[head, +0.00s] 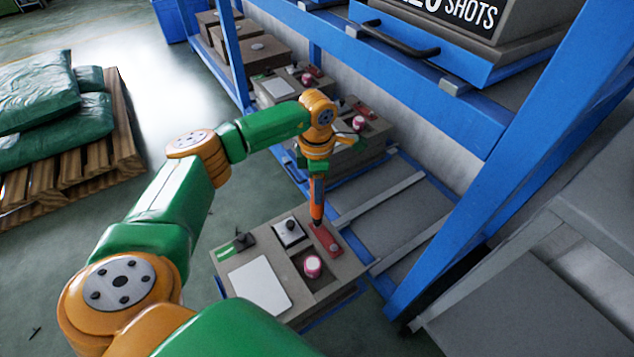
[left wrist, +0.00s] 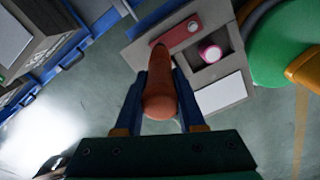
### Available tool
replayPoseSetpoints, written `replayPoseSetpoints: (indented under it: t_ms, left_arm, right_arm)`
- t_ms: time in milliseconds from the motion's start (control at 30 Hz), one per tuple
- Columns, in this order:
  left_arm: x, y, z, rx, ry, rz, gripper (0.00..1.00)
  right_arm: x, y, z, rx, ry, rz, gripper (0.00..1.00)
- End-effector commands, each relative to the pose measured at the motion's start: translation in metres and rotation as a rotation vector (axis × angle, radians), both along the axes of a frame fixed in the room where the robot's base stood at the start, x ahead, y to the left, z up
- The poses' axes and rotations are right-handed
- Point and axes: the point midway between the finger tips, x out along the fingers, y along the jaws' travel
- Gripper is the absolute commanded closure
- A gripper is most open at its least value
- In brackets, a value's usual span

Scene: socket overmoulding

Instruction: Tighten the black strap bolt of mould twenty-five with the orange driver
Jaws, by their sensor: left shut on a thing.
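My left gripper (head: 317,174) is shut on the orange driver (head: 317,205), which hangs point down with a dark lower end. In the left wrist view the driver (left wrist: 160,95) stands between the two blue fingers. The driver's lower end is over the red strap (head: 325,240) on the nearest mould block (head: 226,269); I cannot tell whether it touches. The red strap (left wrist: 180,37) also shows there, with a pale bolt head. A black piece (head: 243,241) sits at the block's left corner beside a green mark. No mould number is readable. My right gripper is not in view.
Blue rack posts (head: 490,190) stand to the right. More mould blocks lie behind. A pallet with green sacks (head: 40,100) is at left.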

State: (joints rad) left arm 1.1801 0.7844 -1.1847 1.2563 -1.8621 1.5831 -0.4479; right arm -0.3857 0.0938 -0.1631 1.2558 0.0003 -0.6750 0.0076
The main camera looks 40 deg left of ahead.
Motion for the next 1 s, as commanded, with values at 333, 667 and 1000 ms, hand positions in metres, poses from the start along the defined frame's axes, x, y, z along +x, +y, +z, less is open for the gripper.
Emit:
replayPoseSetpoints:
  t_ms: [333, 667, 1000]
  left_arm:
    - [0.0003, 0.0000, -0.0007, 0.000, -0.001, 0.000, 1.00]
    - [0.0003, -0.0001, -0.0047, 0.000, -0.001, 0.000, 1.00]
    - [0.0003, -0.0001, -0.0087, 0.000, -0.001, 0.000, 1.00]
  right_arm:
    - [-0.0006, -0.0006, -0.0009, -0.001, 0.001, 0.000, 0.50]
    - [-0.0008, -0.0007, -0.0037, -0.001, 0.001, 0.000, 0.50]
    - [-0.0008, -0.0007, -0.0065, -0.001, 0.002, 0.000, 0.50]
